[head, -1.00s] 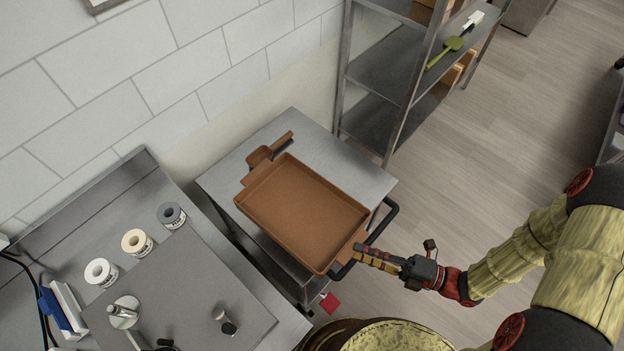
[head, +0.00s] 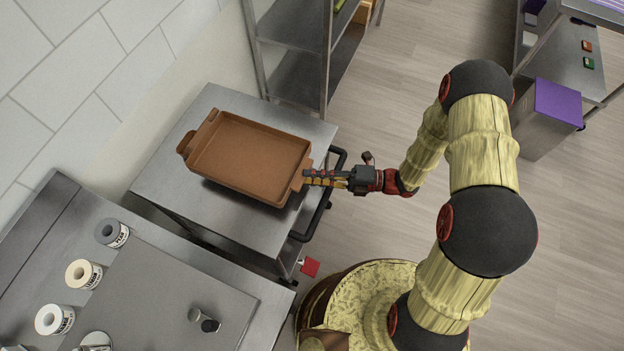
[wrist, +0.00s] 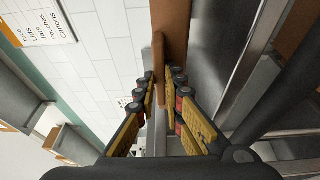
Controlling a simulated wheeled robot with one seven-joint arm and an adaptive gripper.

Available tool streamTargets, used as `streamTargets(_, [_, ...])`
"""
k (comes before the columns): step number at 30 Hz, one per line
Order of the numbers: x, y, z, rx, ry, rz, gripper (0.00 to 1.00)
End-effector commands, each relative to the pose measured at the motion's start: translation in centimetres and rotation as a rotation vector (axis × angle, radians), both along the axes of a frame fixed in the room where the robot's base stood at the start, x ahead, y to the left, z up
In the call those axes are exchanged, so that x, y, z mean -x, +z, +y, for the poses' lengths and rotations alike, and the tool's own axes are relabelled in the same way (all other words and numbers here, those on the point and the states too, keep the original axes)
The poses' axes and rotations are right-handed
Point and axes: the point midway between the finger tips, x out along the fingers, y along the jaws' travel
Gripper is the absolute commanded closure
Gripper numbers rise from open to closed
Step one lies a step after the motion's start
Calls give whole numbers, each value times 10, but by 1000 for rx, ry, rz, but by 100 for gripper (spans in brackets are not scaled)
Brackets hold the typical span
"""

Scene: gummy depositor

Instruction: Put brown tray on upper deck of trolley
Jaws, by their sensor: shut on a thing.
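The brown tray (head: 250,158) is over the upper deck of the trolley (head: 222,100), with the bare metal deck showing around it. A dark shadow lies along its near side, and I cannot tell whether its underside touches the deck. My gripper (head: 308,178) is shut on the handle at the tray's right end. In the wrist view the brown handle (wrist: 159,65) stands between my two fingers (wrist: 163,90), with the tray's wall (wrist: 176,22) beyond. The trolley's lower part is mostly hidden under its deck.
A black push handle (head: 327,200) sticks out at the trolley's right side, just below my gripper. A metal shelf rack (head: 290,45) stands behind the trolley. Open floor lies to the right.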

Motion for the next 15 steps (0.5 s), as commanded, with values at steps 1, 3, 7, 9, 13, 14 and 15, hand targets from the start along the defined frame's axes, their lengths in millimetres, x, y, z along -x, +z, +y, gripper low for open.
streamTargets(1, [-3,-5,1,-1,1,-1,100])
streamTargets(3, [-6,-7,1,-1,1,-1,100])
streamTargets(7, [-11,-13,2,-1,1,0,100])
streamTargets(9, [-16,-21,3,-1,1,0,100])
streamTargets(13, [-14,-43,3,-1,0,2,100])
streamTargets(14, [-14,-46,3,-1,0,1,100])
streamTargets(15, [-15,-48,3,-1,0,0,100])
